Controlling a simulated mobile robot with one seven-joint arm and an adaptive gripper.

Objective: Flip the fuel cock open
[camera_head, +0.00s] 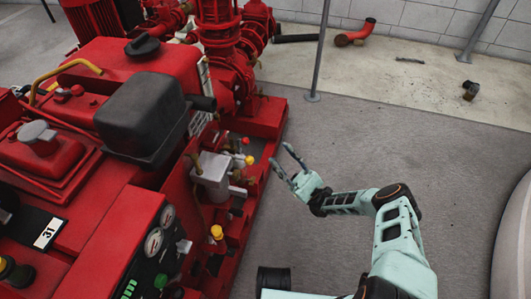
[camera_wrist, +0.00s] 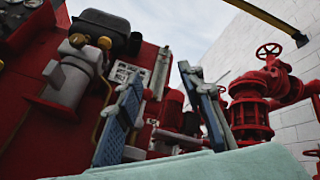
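My gripper (camera_head: 283,157) is open and empty in the head view, held over the floor just right of the red pumpset (camera_head: 110,185). Its two blue-grey fingers point up and left; they also show spread apart in the wrist view (camera_wrist: 160,76). On the pumpset's near side, left of my gripper, is a grey block (camera_head: 212,168) with small brass fittings. I cannot tell which small fitting is the fuel cock.
A black tank (camera_head: 143,120) stands on the pumpset. Red pump pipework (camera_head: 222,45) is at the back; it shows at right in the wrist view (camera_wrist: 250,115). A thin grey post (camera_head: 319,60) stands behind my gripper. The grey floor (camera_head: 400,150) at right is mostly clear.

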